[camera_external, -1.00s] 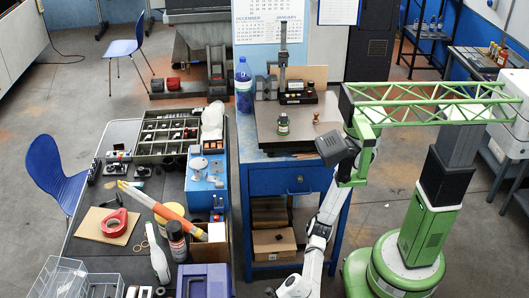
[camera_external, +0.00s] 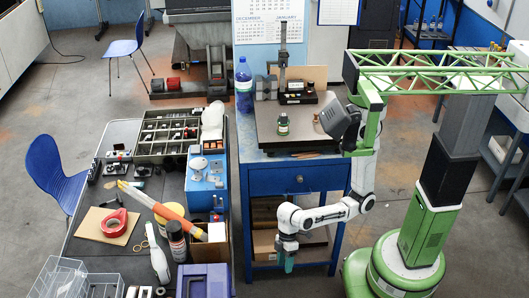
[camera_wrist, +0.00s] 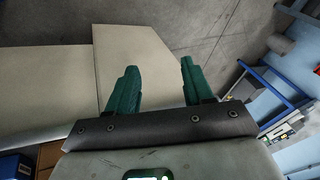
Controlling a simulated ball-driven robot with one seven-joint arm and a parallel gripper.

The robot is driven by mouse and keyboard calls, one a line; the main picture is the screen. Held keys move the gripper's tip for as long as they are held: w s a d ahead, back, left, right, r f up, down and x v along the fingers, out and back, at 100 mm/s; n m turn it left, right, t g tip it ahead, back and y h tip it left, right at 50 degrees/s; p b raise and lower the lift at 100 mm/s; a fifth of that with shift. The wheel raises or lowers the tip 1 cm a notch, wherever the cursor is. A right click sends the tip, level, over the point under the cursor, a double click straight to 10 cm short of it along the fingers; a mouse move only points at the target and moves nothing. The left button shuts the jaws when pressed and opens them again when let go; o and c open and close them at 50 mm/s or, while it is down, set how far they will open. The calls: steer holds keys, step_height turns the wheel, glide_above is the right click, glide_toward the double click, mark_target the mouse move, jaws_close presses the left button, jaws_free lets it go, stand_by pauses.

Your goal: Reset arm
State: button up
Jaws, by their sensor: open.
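My gripper (camera_external: 288,262) hangs pointing down in front of the blue bench cabinet (camera_external: 292,181), below its drawer, in the external view. Its green fingers also show in the wrist view (camera_wrist: 156,92). They stand apart with nothing between them. My arm, white with dark joints, runs from the green truss down and to the left to the gripper. The wrist view shows grey floor and pale flat panels beyond the fingers.
A small green-labelled jar (camera_external: 283,125) and a brown stamp-like piece (camera_external: 316,118) stand on the bench plate. A blue bottle (camera_external: 243,88) stands behind. A cardboard box (camera_external: 265,246) sits on the cabinet's lower shelf. The cluttered table (camera_external: 82,245) is to the left.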

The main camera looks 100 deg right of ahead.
steer(key=s+d+r+m+h+p, duration=0.1)
steer(key=s+d, duration=0.3)
steer(key=d, duration=0.9)
steer(key=s+d+r+m+h+p, duration=0.1)
steer(key=s+d+r+m+h, duration=0.1)
steer(key=d, duration=1.2)
steer(key=shift+s+d+r+m+h+p, duration=0.2)
steer(key=shift+s+m+h+p, duration=0.15)
steer(key=shift+s+m+h, duration=0.6)
steer(key=shift+s, duration=0.15)
